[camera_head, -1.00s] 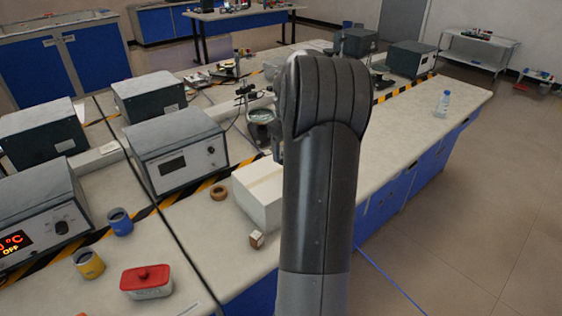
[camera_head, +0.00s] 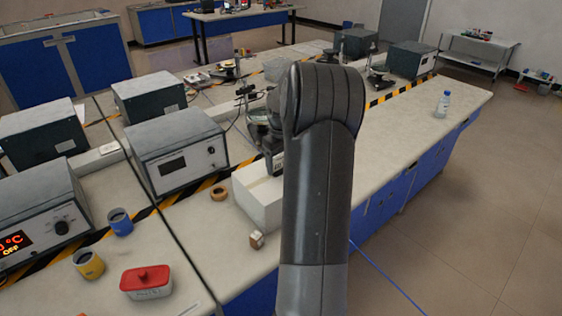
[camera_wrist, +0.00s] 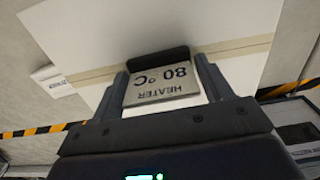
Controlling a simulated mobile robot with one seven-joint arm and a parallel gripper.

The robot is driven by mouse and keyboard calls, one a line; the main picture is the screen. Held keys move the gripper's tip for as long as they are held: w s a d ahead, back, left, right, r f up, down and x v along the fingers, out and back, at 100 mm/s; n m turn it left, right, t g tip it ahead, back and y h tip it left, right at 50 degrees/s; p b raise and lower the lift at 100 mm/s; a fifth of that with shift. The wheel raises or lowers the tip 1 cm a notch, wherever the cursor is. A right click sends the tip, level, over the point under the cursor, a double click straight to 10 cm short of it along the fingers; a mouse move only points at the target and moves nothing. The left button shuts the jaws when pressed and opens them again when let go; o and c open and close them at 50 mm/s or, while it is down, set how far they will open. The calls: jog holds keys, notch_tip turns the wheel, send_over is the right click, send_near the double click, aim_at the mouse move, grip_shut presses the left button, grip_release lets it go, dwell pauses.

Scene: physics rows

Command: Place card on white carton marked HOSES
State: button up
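The card (camera_wrist: 163,86), a grey plate reading HEATER 80 °C, is upside down in the wrist view with a dark strip along its far edge. My gripper (camera_wrist: 163,82) has a finger against each side of the card and holds it. A white carton (camera_head: 255,205) stands on the bench in the head view, partly behind my arm. Its pale top with a seam (camera_wrist: 105,75) fills much of the wrist view behind the card. My gripper (camera_head: 272,158) is over the carton's far part. I cannot see the HOSES marking, nor tell whether the card touches the carton.
A brown ring (camera_head: 219,192) and a small brown block (camera_head: 257,239) are beside the carton. A grey instrument box (camera_head: 178,150) stands to its left. A red-lidded tub (camera_head: 146,282) and two cups are nearer. The bench to the right is mostly clear.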

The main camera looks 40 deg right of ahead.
jog(key=o, duration=0.3)
notch_tip(320, 180, up, 12)
jog(key=shift+a+r, duration=0.1)
jog(key=shift+r, duration=0.1)
jog(key=s+a+r+t, duration=0.1)
jog(key=s+a+r, duration=0.15)
jog(key=a, duration=0.55)
jog(key=s+a+r+t+h, duration=0.1)
jog(key=s+a+r, duration=0.15)
jog(key=a, duration=0.45)
jog(key=s+a+r, duration=0.2)
jog(key=s+a, duration=0.1)
jog(key=a, duration=0.5)
jog(key=s+a+f+t, duration=0.1)
jog(key=s+a, duration=0.3)
jog(key=s, duration=0.1)
jog(key=s+a+f+t, duration=0.1)
jog(key=s+a+f, duration=0.1)
jog(key=s+a, duration=0.2)
jog(key=s+a+f+t+y, duration=0.1)
jog(key=s+a, duration=0.3)
jog(key=s, duration=0.2)
jog(key=shift+s+a+f+t, duration=0.15)
jog(key=shift+s+f+t, duration=0.15)
jog(key=shift+f, duration=0.1)
